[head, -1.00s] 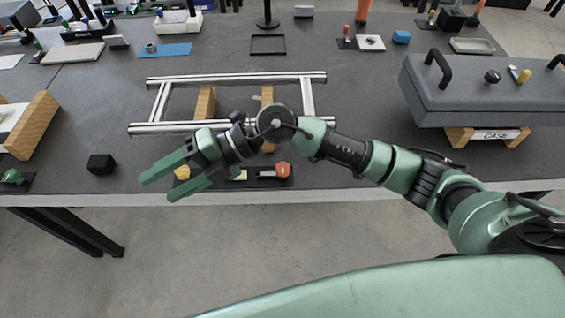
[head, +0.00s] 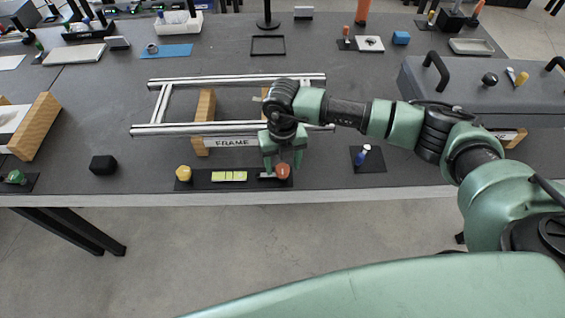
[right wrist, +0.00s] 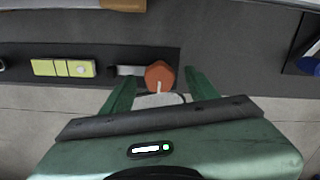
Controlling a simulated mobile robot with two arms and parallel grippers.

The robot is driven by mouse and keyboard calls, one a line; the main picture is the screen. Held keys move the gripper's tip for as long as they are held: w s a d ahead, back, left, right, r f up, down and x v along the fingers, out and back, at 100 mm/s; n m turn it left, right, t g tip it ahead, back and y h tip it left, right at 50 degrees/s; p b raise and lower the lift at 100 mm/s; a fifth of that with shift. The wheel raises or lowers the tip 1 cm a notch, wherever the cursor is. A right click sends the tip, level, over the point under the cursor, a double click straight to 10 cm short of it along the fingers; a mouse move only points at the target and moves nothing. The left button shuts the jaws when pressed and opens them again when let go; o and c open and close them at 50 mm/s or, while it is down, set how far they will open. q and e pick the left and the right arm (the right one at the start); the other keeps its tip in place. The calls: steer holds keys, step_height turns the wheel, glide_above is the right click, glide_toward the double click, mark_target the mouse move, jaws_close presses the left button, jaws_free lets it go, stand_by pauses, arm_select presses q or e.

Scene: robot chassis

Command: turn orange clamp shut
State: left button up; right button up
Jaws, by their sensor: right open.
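The orange clamp (head: 283,172) is a small faceted knob at the right end of a black strip (head: 205,184) near the table's front edge. A pale metal bar sticks out to its left. My right gripper (head: 282,162) is open and points down over the clamp. In the right wrist view the orange clamp (right wrist: 160,75) lies between and just beyond the tips of the two green fingers (right wrist: 161,84), with a gap on each side. I cannot tell whether the fingers touch it. My left gripper is not in view.
The strip also carries a yellow knob (head: 183,173) and a yellow-green block (head: 229,176). A metal frame (head: 165,129) on wooden blocks lies behind. A blue-and-white piece (head: 362,155) stands on a dark pad to the right. A black cube (head: 103,165) is at left.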

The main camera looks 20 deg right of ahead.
steer(key=shift+f, duration=0.5)
jaws_close()
